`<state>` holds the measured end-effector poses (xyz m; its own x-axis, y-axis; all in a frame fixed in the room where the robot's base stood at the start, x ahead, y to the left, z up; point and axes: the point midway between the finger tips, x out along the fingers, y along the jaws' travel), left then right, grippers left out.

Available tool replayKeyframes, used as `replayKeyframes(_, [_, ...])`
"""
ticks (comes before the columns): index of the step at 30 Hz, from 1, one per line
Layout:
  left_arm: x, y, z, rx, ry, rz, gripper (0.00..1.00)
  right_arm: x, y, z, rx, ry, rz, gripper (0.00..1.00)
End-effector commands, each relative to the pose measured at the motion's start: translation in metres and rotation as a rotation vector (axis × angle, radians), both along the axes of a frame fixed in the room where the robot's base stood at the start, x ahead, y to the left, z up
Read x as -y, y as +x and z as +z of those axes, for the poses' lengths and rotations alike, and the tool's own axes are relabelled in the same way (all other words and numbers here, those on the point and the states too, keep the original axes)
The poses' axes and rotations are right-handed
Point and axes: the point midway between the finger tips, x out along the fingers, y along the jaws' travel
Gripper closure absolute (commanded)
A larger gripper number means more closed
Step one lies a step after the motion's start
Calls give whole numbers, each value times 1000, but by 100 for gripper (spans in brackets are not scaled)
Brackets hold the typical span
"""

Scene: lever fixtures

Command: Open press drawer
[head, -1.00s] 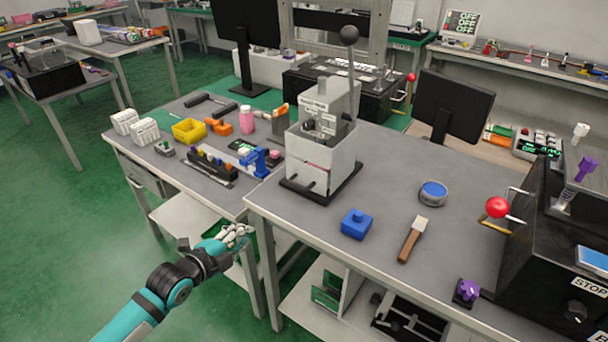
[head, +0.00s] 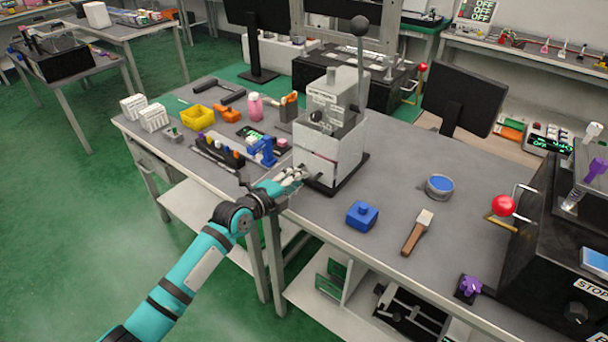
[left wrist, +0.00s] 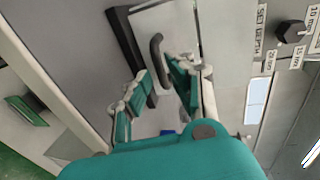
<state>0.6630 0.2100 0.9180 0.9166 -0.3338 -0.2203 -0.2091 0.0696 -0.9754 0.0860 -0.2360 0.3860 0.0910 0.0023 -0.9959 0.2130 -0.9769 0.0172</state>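The press (head: 334,145) is a pale grey box on a black base, with a tall lever ending in a black ball (head: 360,25). Its drawer front faces the table's front-left side; it shows in the left wrist view as a light panel (left wrist: 178,22) with a black bow handle (left wrist: 156,52). The drawer looks shut. My left gripper (head: 299,174) is at the press's lower front. In the left wrist view the gripper (left wrist: 160,76) is open, with one finger on each side of the handle; contact cannot be told. My right gripper is not in view.
A blue block (head: 362,215), a brush (head: 417,232) and a round blue-topped tin (head: 439,186) lie right of the press. A blue clamp-like part (head: 263,150) and a yellow bin (head: 198,117) stand to its left. A black machine with a red ball (head: 503,205) is at far right.

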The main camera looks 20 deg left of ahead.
Motion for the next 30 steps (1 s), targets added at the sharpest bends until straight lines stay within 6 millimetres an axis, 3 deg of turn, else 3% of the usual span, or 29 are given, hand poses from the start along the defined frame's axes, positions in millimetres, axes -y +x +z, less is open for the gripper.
replayKeyframes(6, [10,26,-6,0,-2,0,79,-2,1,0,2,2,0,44])
replayKeyframes(18, [12,33,-8,0,1,0,79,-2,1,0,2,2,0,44])
replayKeyframes(24, [12,33,-8,0,0,0,100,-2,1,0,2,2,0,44])
replayKeyframes(30, [12,33,-8,-1,-1,0,100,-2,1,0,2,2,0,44])
